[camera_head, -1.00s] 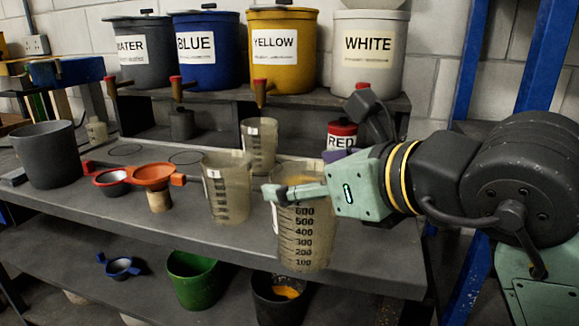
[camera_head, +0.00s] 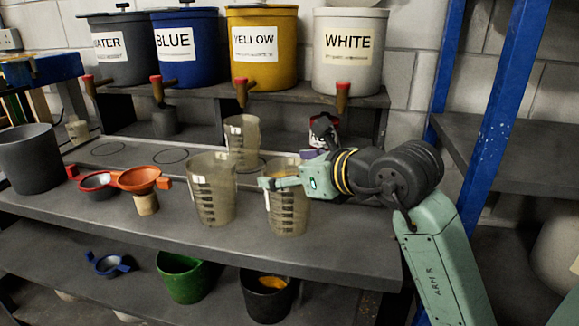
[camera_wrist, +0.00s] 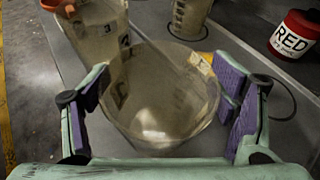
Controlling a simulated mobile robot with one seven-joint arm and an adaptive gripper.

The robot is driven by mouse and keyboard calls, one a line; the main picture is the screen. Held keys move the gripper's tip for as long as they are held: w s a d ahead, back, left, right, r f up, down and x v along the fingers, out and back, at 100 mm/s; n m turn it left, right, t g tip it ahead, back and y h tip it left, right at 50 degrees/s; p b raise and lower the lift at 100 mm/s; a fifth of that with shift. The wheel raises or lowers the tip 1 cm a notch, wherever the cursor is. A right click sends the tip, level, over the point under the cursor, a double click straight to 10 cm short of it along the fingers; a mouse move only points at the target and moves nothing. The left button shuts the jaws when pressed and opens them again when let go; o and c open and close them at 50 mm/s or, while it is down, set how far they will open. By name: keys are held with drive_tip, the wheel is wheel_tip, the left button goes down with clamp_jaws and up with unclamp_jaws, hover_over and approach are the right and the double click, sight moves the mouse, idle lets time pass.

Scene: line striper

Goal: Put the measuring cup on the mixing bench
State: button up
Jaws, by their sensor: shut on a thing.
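A clear measuring cup (camera_head: 287,212) with dark graduation marks is upright over the front part of the grey mixing bench (camera_head: 345,250). I cannot tell whether its base touches the bench. My gripper (camera_head: 284,184) is shut on the cup from the right, near its rim. In the wrist view, the cup (camera_wrist: 160,110) sits between the purple pads of my gripper (camera_wrist: 168,90) and looks empty. A second clear cup (camera_head: 211,190) stands just to its left, and a third (camera_head: 242,140) stands behind.
An orange funnel (camera_head: 138,179) and a dark grey bucket (camera_head: 30,158) stand on the left of the bench. A RED pot (camera_wrist: 295,35) is behind my gripper. Labelled paint tubs line the shelf behind. A blue upright (camera_head: 490,150) is at right. Free bench lies right of the cup.

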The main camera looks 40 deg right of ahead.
drive_tip(key=shift+f+b, duration=0.2)
drive_tip(key=shift+b, duration=0.1)
drive_tip(key=o, duration=1.3)
drive_tip(key=shift+c, duration=0.2)
drive_tip(key=shift+r, duration=0.2)
drive_tip(key=shift+s+r+p, duration=0.1)
drive_tip(key=shift+r+p, duration=0.05)
drive_tip(key=shift+p, duration=0.25)
drive_tip(key=b+v, duration=0.3)
drive_tip(key=v, duration=0.8)
drive_tip(key=shift+s+r+b, duration=0.15)
drive_tip(key=shift+s+b, duration=0.15)
drive_tip(key=shift+s, duration=0.1)
